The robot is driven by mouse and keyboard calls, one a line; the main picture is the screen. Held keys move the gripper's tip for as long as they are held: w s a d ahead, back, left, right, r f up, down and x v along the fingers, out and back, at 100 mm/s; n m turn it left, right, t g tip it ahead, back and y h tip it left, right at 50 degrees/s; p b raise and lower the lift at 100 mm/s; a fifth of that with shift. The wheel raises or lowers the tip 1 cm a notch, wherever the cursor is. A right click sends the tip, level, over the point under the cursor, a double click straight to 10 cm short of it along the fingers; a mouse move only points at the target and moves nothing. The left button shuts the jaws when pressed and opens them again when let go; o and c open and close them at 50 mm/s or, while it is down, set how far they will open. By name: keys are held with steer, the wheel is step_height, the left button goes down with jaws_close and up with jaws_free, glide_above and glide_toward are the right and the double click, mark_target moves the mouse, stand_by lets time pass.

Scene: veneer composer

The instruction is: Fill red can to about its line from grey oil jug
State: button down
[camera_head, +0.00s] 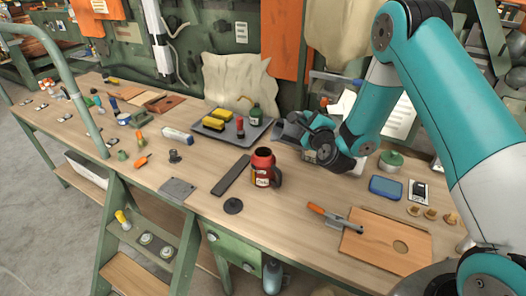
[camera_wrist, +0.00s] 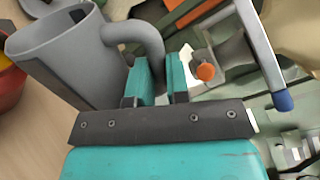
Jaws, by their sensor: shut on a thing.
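The red can (camera_head: 263,160) stands upright on the bench, with a dark open top, a pale label and a dark handle on its right. A red rim with yellow inside shows at the left edge of the wrist view; I cannot tell for sure that it is the can. The grey jug (camera_head: 287,129) is right of and behind the can, apart from it. In the wrist view the jug (camera_wrist: 62,55) looks tilted, its mouth toward the upper left. My gripper (camera_wrist: 162,75) is shut on the jug's handle. The can's line and the jug's oil are not visible.
A grey tray (camera_head: 252,134) with yellow blocks and bottles stands behind the can. An orange-handled tool (camera_head: 330,215), wooden board (camera_head: 385,245) and blue box (camera_head: 385,187) are to the right.

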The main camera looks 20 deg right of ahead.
steer(key=shift+a+r+n+p, duration=0.45)
steer(key=shift+r+p, duration=0.2)
steer(key=shift+p, duration=0.65)
stand_by(0.7)
